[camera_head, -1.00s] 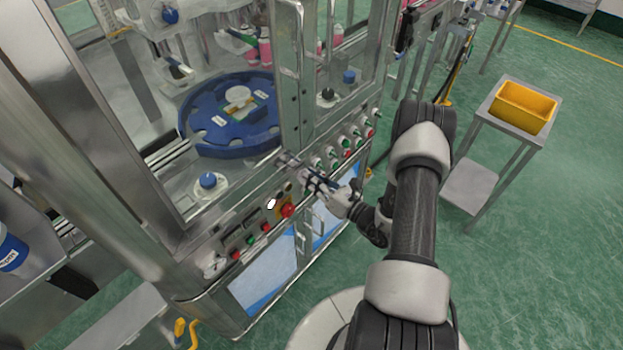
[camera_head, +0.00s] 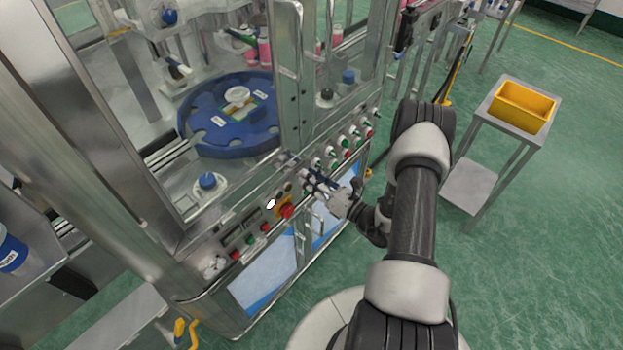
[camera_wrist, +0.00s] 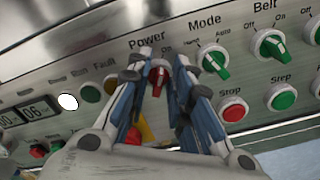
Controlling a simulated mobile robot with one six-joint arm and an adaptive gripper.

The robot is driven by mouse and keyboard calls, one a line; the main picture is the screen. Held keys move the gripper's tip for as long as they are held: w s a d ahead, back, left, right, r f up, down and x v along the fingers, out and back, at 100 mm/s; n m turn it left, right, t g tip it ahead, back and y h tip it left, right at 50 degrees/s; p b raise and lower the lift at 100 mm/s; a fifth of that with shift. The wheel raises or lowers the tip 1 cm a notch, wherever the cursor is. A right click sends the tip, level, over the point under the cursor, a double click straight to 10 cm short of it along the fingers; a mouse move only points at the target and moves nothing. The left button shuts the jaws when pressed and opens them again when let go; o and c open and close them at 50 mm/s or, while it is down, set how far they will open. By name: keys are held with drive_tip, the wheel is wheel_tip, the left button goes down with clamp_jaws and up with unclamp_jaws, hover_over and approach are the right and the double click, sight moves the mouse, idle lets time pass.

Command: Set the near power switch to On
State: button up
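The power switch (camera_wrist: 156,76) is a red rotary knob below the "Power" label in the wrist view. An "On" mark shows at its upper right; the "Off" side is hidden by a finger. Its handle looks roughly upright, and I cannot tell its exact setting. My gripper (camera_wrist: 157,66) has its blue and grey fingers apart, one on each side of the knob. Whether they touch it is unclear. In the head view my gripper (camera_head: 308,180) is at the machine's front panel, and its fingers hide the switch.
Right of the power switch are the green Mode knob (camera_wrist: 213,62), the green Belt knob (camera_wrist: 269,46), a red stop button (camera_wrist: 233,109) and a green step button (camera_wrist: 282,97). A red emergency button (camera_head: 287,211) sits on the panel left of my gripper. Open floor (camera_head: 560,230) lies right.

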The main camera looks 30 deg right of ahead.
drive_tip(key=shift+o, duration=0.5)
drive_tip(key=v, duration=1.2)
